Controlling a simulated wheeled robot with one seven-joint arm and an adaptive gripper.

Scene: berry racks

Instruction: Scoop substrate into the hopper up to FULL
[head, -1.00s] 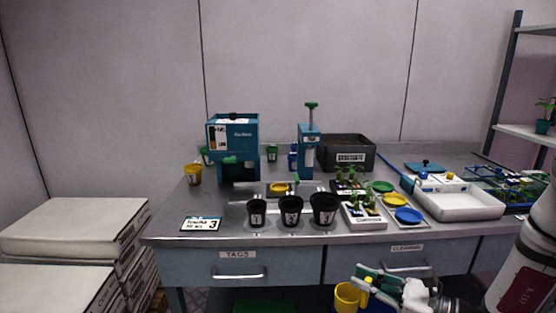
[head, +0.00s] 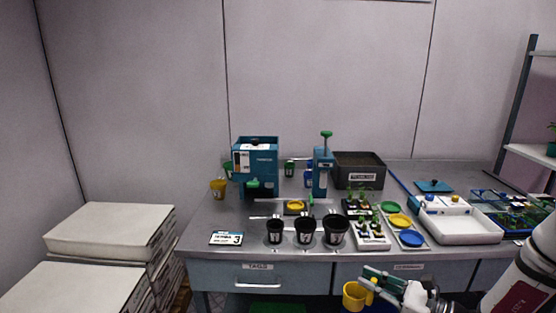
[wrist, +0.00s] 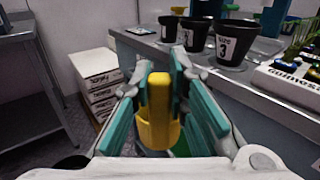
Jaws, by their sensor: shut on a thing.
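My gripper (head: 368,279) is shut on the yellow scoop (head: 354,295) in front of the bench, below its front edge. The yellow scoop (wrist: 158,115) also shows between the teal fingers in the wrist view; whether it holds anything cannot be seen. The blue hopper (head: 262,158) stands at the back left of the bench, with a white gauge label on its front; its fill level is too small to read. The black substrate bin (head: 340,176) stands at the back right of centre, with dark material inside. My gripper is apart from both.
Three black pots (head: 306,230) stand near the bench's front edge. A blue press (head: 322,174) stands between hopper and bin. A white seedling tray (head: 372,243), coloured dishes (head: 411,239) and a white basin (head: 470,232) fill the right. White stacked boxes (head: 110,230) are at left.

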